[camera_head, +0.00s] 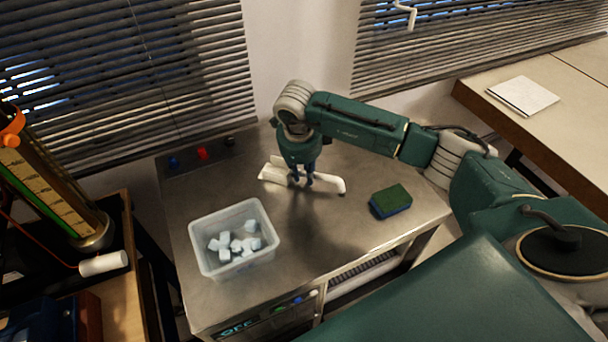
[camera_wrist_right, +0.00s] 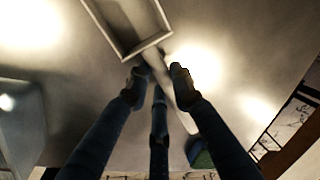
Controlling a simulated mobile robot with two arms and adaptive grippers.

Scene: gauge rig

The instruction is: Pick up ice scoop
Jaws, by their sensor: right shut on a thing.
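The white ice scoop (camera_head: 272,174) is at the back middle of the metal counter, its handle pointing right. My right gripper (camera_head: 301,184) is shut on the scoop's handle, pointing down from above. In the right wrist view the scoop's boxy pan (camera_wrist_right: 128,28) is at the top and the handle runs down between my right gripper's fingers (camera_wrist_right: 158,84). I cannot tell whether the scoop touches the counter or is slightly above it. My left gripper is not in view.
A clear bin (camera_head: 205,262) with several ice cubes stands at the counter's front left. A green and blue sponge (camera_head: 391,201) lies to the right of the scoop. Colored buttons (camera_head: 202,153) are at the back left. The counter (camera_head: 310,245) is bare between bin and sponge.

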